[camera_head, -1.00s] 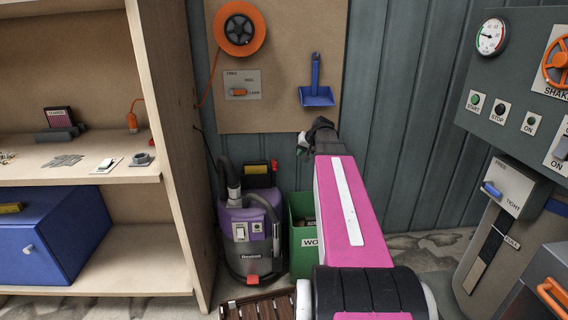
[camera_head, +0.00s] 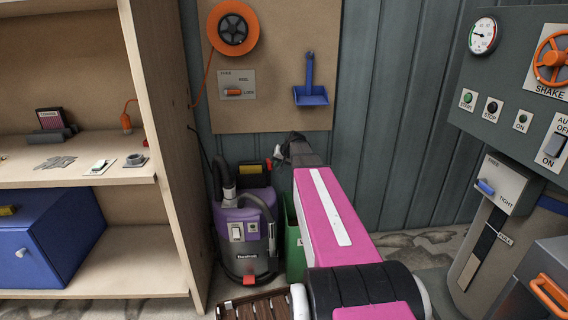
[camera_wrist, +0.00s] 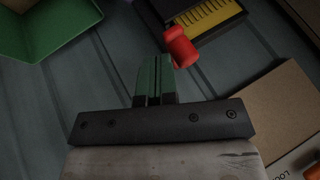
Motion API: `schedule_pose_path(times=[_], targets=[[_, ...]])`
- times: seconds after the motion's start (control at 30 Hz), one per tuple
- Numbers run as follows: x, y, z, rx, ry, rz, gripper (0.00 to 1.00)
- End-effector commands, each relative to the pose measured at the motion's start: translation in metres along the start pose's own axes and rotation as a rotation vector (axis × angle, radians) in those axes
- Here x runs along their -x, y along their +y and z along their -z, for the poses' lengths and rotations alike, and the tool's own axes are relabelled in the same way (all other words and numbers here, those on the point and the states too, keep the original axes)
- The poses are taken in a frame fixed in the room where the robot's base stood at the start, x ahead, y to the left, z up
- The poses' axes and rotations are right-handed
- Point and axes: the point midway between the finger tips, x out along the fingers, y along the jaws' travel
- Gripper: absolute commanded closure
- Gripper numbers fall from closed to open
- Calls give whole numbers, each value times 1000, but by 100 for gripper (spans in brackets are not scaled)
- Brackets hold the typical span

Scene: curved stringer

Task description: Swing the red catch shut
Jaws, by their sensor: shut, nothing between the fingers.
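The red catch (camera_wrist: 180,47) is a short red cylinder at the near corner of a black box with a yellow ribbed insert (camera_wrist: 205,20). In the head view the catch (camera_head: 269,164) is a small red spot at the top right of the black box on the vacuum. My gripper (camera_wrist: 155,62) is shut and empty, its fingertips just left of the catch in the wrist view. I cannot tell if they touch it. In the head view my gripper (camera_head: 295,146) is dark, above and right of the catch. The catch's pivot is hidden.
The purple and grey vacuum (camera_head: 245,232) stands on the floor beside the wooden shelf's side panel (camera_head: 165,150). A green bin (camera_head: 292,240) stands right of it, partly behind my arm. A grey machine (camera_head: 500,130) stands at the right.

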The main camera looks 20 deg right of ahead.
Motion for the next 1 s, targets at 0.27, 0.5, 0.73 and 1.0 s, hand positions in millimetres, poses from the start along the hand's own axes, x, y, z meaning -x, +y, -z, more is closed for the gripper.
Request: schedule_pose_path(times=[0.27,0.5,0.73,1.0], targets=[[-2,-3,0,-1,0,-1,100],[-2,-4,-1,-5,2,-3,100],[-4,-12,-4,-37,20,-20,100],[-7,-21,-8,-73,39,-40,100]])
